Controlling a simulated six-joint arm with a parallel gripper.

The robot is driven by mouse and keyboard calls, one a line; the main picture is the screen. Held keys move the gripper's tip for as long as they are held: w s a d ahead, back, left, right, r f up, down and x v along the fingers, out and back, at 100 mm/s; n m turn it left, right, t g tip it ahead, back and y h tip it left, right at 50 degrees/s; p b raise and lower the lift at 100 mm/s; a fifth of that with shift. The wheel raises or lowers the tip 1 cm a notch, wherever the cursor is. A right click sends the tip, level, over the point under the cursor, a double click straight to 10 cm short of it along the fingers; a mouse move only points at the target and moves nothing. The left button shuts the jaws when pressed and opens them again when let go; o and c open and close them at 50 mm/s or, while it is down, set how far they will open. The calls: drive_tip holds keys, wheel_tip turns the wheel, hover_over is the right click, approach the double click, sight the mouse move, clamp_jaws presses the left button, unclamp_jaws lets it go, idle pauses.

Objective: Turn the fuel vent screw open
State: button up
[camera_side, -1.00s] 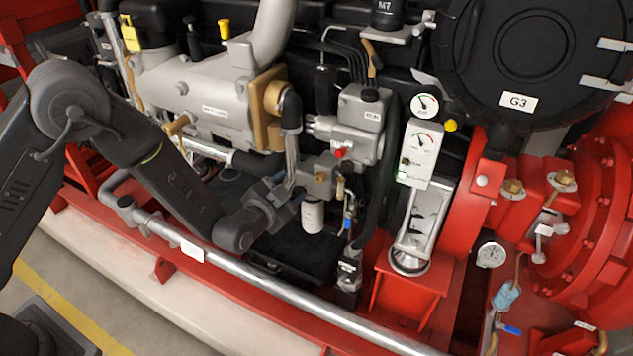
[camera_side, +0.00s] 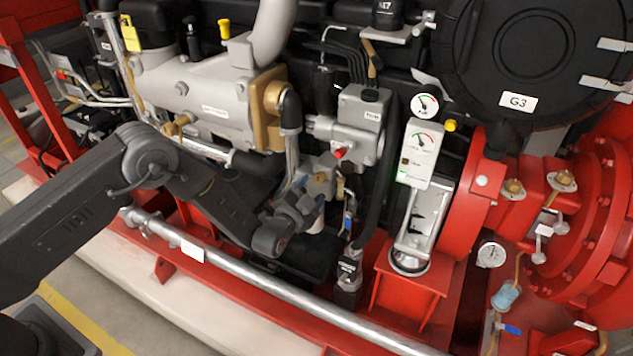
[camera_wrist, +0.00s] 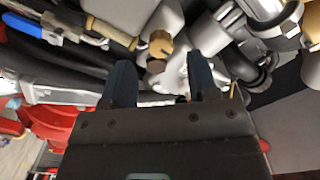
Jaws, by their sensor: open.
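The likely fuel vent screw is a brass knob (camera_wrist: 160,44) on a grey fuel block; I cannot read a label on it. In the wrist view it lies just beyond and between my fingertips, with a gap to each.
A blue-handled valve (camera_wrist: 22,25) and brass fitting (camera_wrist: 110,32) lie left in the wrist view. A silver rail (camera_side: 270,292) runs below my arm. A gauge panel (camera_side: 419,150) stands to the right.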

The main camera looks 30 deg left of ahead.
sight(318, 180)
drive_tip(key=shift+w, duration=1.95)
drive_tip(key=c, duration=0.9)
